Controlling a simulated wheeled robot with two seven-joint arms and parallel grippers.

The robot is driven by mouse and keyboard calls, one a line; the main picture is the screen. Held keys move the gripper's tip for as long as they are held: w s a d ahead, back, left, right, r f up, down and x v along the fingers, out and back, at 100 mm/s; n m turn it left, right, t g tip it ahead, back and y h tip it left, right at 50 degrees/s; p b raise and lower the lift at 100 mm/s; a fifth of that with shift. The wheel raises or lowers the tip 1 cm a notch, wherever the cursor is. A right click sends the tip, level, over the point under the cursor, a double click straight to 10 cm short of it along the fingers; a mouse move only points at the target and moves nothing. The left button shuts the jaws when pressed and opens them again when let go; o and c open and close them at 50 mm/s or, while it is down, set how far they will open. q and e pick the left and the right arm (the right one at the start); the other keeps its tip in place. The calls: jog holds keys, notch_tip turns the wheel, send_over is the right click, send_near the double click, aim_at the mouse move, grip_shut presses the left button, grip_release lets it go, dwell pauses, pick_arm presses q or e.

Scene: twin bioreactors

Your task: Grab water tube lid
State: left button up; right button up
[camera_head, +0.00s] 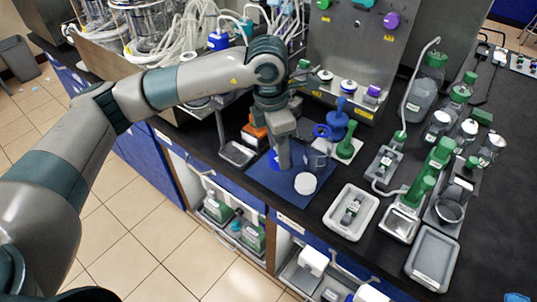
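My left gripper (284,163) points straight down over a dark blue mat (266,187) on the black bench. Its fingers are seen edge-on, so I cannot tell whether they are open or shut, or whether they touch anything. A small bright blue piece (274,157) shows just left of the fingers, partly hidden by them. A clear vessel (318,157) stands right of the fingers. A round white lid-like piece (305,183) lies at the mat's front right. I cannot tell which of these is the water tube lid. My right gripper is out of view.
A metal tray (238,154) and an orange item (254,134) lie left of the mat. A blue bottle (338,123) and green-topped piece (346,139) stand behind right. A white tray (350,212) sits to the right. A tall grey panel (350,50) rises behind.

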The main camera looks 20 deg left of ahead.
pick_arm(q)
jog(key=s+d+r+b, duration=0.1)
jog(key=s+d+r, duration=0.2)
jog(key=d, duration=0.4)
jog(key=shift+s+r+b, duration=0.35)
jog(key=shift+r+b, duration=0.05)
jog(key=shift+r, duration=0.5)
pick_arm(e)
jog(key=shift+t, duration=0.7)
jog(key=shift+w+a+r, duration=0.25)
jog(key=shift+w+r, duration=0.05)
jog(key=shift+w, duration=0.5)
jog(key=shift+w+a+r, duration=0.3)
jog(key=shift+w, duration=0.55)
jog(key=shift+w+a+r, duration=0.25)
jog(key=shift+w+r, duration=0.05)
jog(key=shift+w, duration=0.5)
